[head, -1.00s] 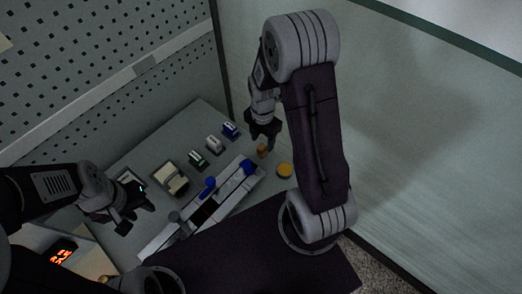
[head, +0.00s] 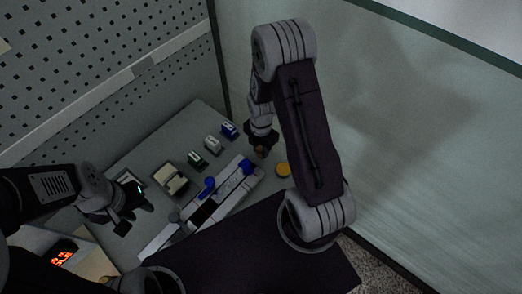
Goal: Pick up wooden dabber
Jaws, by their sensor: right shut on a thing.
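The wooden dabber (head: 261,150) is a small brown piece at the far right part of the grey table. My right gripper (head: 262,147) points down over it and is shut on it, with its fingers hiding most of it. Whether the dabber still touches the table cannot be told. My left gripper (head: 138,216) is at the left, above the table, with its fingers apart and nothing seen between them.
A yellow-orange disc (head: 283,170) lies just right of the dabber. A long light fixture with blue knobs (head: 246,167) runs across the table. A wall stands at right.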

